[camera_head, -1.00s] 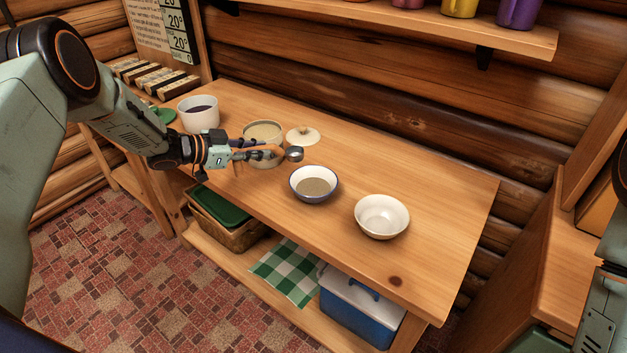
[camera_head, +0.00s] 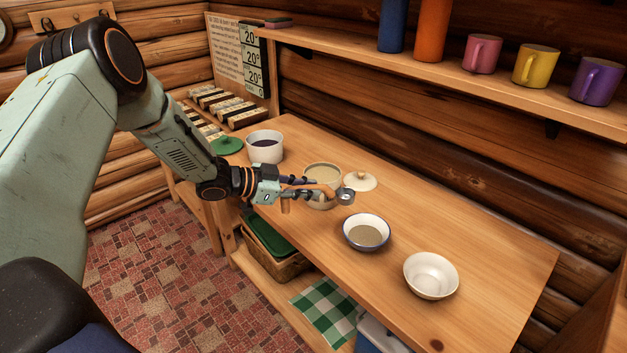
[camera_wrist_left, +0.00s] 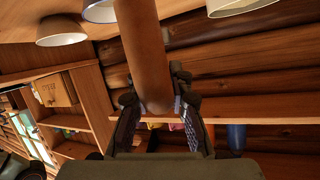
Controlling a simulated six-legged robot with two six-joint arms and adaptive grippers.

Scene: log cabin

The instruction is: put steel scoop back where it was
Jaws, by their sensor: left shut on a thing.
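The steel scoop (camera_head: 345,197) is in my left gripper (camera_head: 314,191), its small metal cup pointing right. Its brown handle (camera_wrist_left: 146,55) lies between the two fingers in the left wrist view. The gripper is shut on this handle, just in front of a cream canister (camera_head: 318,200) with pale contents. The scoop cup shows above the table, right of the canister and in front of a pale knobbed lid (camera_head: 360,182). I cannot tell whether the scoop touches the canister. My right gripper is out of view.
A blue-rimmed bowl (camera_head: 366,217) with grainy contents and an empty white bowl (camera_head: 431,275) stand to the right on the wooden table (camera_head: 490,250). A white pot (camera_head: 264,147) and green lid (camera_head: 227,145) are at the left. A mug shelf (camera_head: 440,68) runs above.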

